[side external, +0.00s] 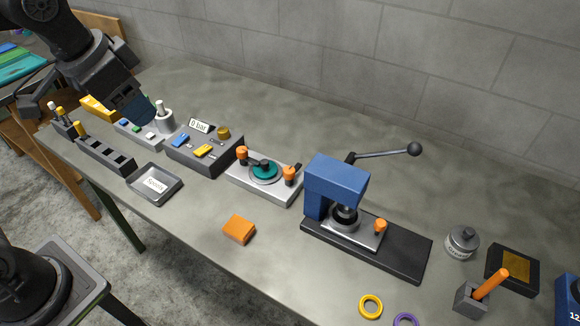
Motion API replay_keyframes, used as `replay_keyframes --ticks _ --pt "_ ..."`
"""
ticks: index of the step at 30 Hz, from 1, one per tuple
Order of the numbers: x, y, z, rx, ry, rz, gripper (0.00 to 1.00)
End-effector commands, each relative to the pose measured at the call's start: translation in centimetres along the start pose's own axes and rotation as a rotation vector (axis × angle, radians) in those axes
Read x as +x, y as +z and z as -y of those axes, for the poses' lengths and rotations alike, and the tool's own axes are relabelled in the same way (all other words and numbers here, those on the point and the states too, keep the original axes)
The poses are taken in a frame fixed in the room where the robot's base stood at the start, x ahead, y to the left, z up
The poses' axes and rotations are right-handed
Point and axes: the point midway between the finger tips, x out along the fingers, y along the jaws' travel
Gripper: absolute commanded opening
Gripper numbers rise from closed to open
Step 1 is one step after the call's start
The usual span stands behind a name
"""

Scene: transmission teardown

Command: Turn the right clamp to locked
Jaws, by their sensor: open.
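A light grey fixture plate (237,177) holds a round teal part (265,168) near the middle of the bench. An orange-topped clamp stands on each side of the teal part: the left clamp (242,153) and the right clamp (290,174). Both are upright; their lock state is too small to read. My gripper (140,110) hangs at the upper left, over the far-left end of the bench, well away from the right clamp. It is open; its fingertips are hard to make out and I see nothing held.
A blue press (336,178) with a long lever (385,154) stands just right of the fixture. A grey control box (200,158) stands to its left. An orange block (239,230) lies in front. A small tray (140,184) sits front left.

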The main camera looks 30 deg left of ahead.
Motion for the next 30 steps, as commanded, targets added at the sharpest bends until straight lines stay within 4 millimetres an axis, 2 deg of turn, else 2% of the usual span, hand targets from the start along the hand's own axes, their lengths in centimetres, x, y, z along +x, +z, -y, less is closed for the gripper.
replay_keyframes --ticks 1,3,8,15,18,22,30 --pt "0.6 -2.0 -0.2 0.058 0.013 0.029 0.57" --pt "1.4 -4.5 -0.5 0.136 0.03 0.061 0.57" --pt "4.3 -9.7 -1.8 0.317 0.071 0.13 0.57" --pt "11.1 -15.8 -4.9 0.583 0.143 0.228 0.57" --pt "14.1 -17.4 -6.4 0.681 0.173 0.262 0.57" --pt "17.1 -18.6 -8.0 0.776 0.203 0.292 0.57" --pt "19.7 -18.9 -9.1 0.838 0.224 0.312 0.57"
